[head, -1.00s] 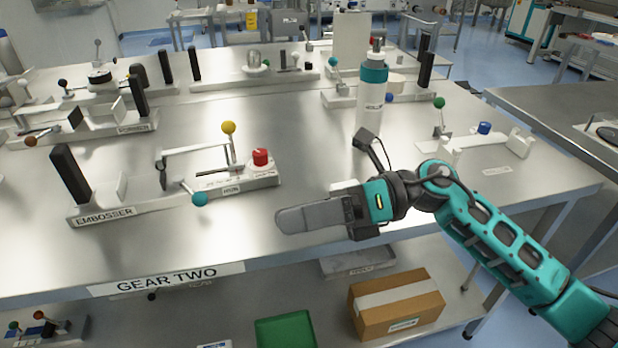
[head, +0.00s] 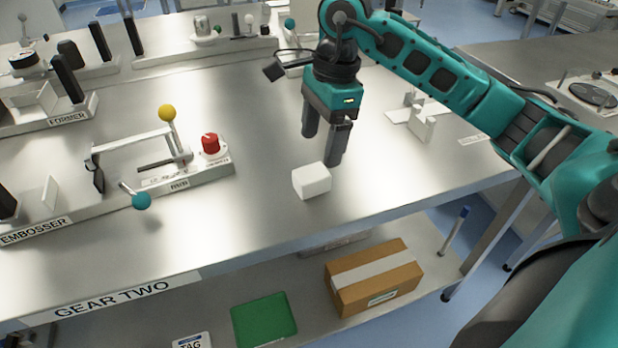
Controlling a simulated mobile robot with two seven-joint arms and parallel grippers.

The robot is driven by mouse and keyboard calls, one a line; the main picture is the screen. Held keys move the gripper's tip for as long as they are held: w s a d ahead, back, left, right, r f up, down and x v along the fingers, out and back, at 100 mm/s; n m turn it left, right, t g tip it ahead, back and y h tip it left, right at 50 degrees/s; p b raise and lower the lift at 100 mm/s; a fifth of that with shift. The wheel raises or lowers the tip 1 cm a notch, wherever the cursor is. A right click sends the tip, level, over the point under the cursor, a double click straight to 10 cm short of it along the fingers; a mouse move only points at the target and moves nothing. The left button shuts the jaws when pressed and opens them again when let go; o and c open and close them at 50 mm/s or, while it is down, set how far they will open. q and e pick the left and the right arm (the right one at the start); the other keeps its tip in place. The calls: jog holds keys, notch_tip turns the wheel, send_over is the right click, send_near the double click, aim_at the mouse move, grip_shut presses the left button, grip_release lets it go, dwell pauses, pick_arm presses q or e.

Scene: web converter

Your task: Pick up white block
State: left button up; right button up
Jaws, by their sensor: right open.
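The white block (head: 311,181) sits on the metal table near its front edge, in the middle of the head view. My right gripper (head: 322,150) points down just above and behind the block, with its two dark fingers apart. It is open and nothing shows between the fingers. The block looks free of the fingers, though the exact gap in depth is hard to tell. My left gripper is not in view.
Left of the block is a fixture with a red knob (head: 211,146), a yellow ball lever (head: 167,113) and a teal ball (head: 141,201). A white fixture (head: 421,121) stands to the right. Bare table surrounds the block. A cardboard box (head: 373,277) and green tray (head: 264,319) lie on the lower shelf.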

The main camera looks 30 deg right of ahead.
aim_at(312, 172)
jog(key=f, duration=0.2)
jog(key=a+f, duration=0.1)
jog(key=f, duration=0.5)
jog(key=shift+a, duration=0.4)
jog(key=shift+r, duration=0.1)
jog(key=c, duration=1)
jog(key=shift+c, duration=0.4)
jog(key=shift+r, duration=0.15)
